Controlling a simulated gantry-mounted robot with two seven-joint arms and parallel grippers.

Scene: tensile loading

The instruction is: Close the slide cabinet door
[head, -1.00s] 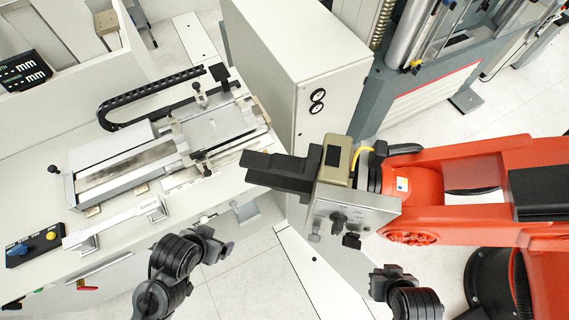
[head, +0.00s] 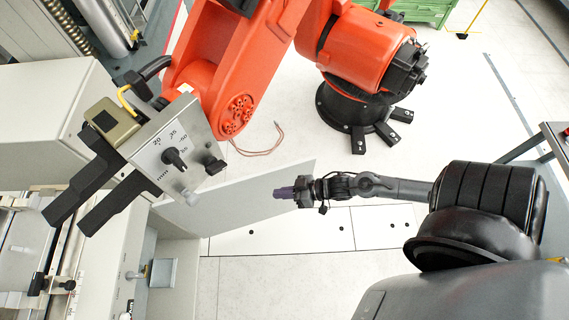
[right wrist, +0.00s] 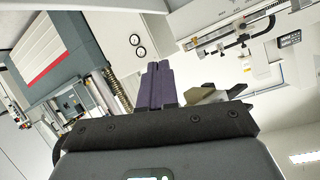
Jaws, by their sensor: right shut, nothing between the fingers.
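The slide cabinet door (head: 235,204) is a pale flat panel in the head view. It stands open, sticking out to the right from the white bench cabinet. My right gripper (head: 284,193) has purple fingers, and the arm reaches in from the right. The fingertips overlap the panel near its outer end in the picture; I cannot tell whether they touch it. In the right wrist view the purple fingers (right wrist: 158,84) are closed together with nothing between them. My left gripper is outside both current views.
A large orange robot arm (head: 225,75) on a black base (head: 352,105) stands behind the door. Its grey-black tool (head: 150,155) hangs above the bench at left. The pale floor (head: 300,280) in front of the door is clear.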

